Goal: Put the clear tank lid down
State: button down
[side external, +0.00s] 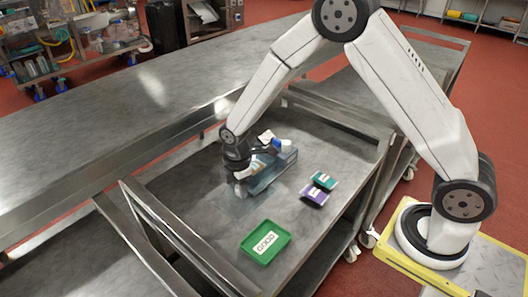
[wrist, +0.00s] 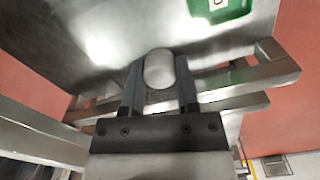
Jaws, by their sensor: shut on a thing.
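My gripper (side external: 242,174) is low over the steel cart, at the left side of a bluish see-through tank (side external: 268,174). In the wrist view my gripper (wrist: 160,72) has its two dark fingers on either side of a pale round knob (wrist: 159,70) and is shut on it. The knob appears to belong to the clear lid, whose faint see-through sheet (side external: 232,206) seems to show below my gripper. The lid's edges are hard to make out, and I cannot tell whether it touches the cart top.
A green tray (side external: 265,243) with a label lies on the cart top (side external: 205,222) near the front. A purple pack (side external: 314,194) and a teal pack (side external: 324,180) lie right of the tank. Raised metal rails (side external: 170,235) edge the cart. Bare steel lies between tank and tray.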

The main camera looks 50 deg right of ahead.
jog(key=shift+s+a, duration=0.2)
jog(key=shift+s, duration=0.05)
jog(key=w+f, duration=0.2)
jog(key=w, duration=0.2)
jog(key=w+a+f, duration=0.1)
jog(key=w+f, duration=0.2)
jog(key=w, duration=0.1)
jog(key=w+f, duration=0.3)
jog(key=w, duration=0.1)
jog(key=shift+a, duration=0.3)
jog(key=shift+w+a+f, duration=0.1)
jog(key=shift+w+f, duration=0.4)
jog(key=shift+w, duration=0.05)
jog(key=shift+w+f, duration=0.4)
jog(key=shift+f, duration=1.6)
